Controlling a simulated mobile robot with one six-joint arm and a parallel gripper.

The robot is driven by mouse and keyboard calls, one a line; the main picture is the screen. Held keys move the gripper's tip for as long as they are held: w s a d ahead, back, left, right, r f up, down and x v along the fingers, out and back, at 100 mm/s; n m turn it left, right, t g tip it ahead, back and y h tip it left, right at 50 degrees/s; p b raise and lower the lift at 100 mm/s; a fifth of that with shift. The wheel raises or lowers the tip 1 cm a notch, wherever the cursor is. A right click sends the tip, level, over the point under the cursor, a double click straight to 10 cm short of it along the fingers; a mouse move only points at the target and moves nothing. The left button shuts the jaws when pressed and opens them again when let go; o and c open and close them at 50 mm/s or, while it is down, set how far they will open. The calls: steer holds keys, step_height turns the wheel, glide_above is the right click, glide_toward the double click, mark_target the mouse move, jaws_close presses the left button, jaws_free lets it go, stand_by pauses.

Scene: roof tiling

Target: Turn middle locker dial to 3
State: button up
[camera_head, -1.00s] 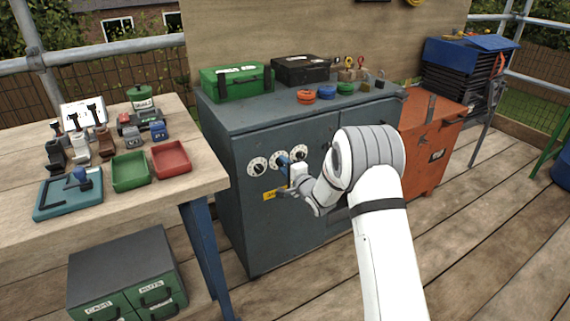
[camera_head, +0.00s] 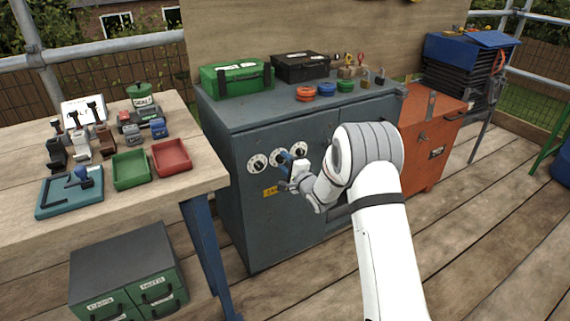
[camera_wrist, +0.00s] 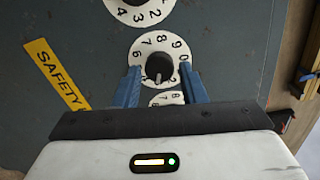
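Three white dials with black knobs are on the grey locker's front. The left dial (camera_head: 257,163), middle dial (camera_head: 278,158) and right dial (camera_head: 299,151) show in the head view. In the wrist view the middle dial (camera_wrist: 160,44) lies between the blue fingers of my gripper (camera_wrist: 161,86), clear of both. My gripper (camera_head: 284,172) is open and empty in front of this dial. The left dial (camera_wrist: 140,12) is at the top; the right dial (camera_wrist: 167,99) is mostly hidden.
A yellow safety label (camera_wrist: 56,74) is below the dials. The locker top (camera_head: 240,112) holds a green case (camera_head: 235,80), a black case (camera_head: 300,68) and coloured rings. A wooden bench (camera_head: 205,170) stands left, an orange cabinet (camera_head: 425,160) right.

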steer(key=shift+o, duration=1.1)
steer(key=p+v, duration=0.1)
steer(key=v, duration=0.6)
steer(key=shift+s+d, duration=0.25)
steer(key=shift+s, duration=0.1)
